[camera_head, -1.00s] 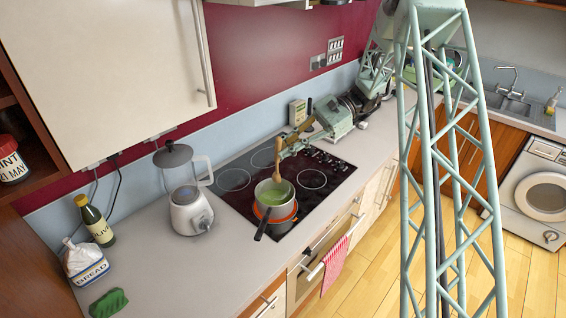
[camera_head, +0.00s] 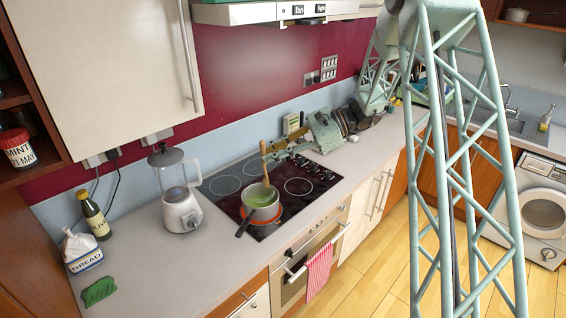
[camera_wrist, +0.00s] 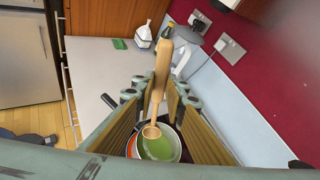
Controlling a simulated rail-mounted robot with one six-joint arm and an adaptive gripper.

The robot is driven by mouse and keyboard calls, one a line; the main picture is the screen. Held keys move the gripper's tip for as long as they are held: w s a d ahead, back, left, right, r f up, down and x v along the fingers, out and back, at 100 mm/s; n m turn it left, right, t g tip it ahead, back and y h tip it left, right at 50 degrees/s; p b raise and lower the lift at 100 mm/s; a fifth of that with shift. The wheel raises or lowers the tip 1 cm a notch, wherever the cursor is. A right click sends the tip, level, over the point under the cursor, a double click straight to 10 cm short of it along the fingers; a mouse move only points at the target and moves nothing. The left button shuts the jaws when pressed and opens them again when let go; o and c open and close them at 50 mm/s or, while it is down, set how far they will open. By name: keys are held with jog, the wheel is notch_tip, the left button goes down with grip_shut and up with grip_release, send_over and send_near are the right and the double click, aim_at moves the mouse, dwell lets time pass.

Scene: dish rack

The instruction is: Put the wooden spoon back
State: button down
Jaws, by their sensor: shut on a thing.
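The wooden spoon (camera_head: 264,165) is held upright in my gripper (camera_head: 276,151), its bowl end down at the pot. In the wrist view the spoon (camera_wrist: 161,75) runs between the two fingers of my gripper (camera_wrist: 157,95), which is shut on its handle. The spoon's bowl overlaps the green soup (camera_wrist: 157,147); I cannot tell whether it touches the soup. The pot (camera_head: 262,203) has a dark handle pointing toward the front left and sits on the hob, with an orange-red ring around its base.
The black hob (camera_head: 228,204) is set in the grey worktop (camera_head: 140,250). A blender (camera_head: 181,208), olive oil bottle (camera_head: 93,217), bread bag (camera_head: 82,256) and green sponge (camera_head: 99,291) stand left. A red striped towel (camera_head: 319,270) hangs on the oven.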

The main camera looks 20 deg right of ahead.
jog(key=w+a+r+m+t+h, duration=0.1)
jog(key=w+a+r+m+t, duration=0.2)
jog(key=w+a+m+t, duration=0.1)
jog(key=s+d+f+m+t+h+b, duration=0.2)
jog(key=d+f+m+t+h+b, duration=0.1)
jog(key=f+b, duration=0.3)
jog(key=s+d+f+m+t+h+b, duration=0.3)
jog(key=f+m+h+b, duration=0.2)
jog(key=f, duration=0.5)
jog(key=shift+d+m+b, duration=0.3)
jog(key=shift+b, duration=0.4)
dwell(0.3)
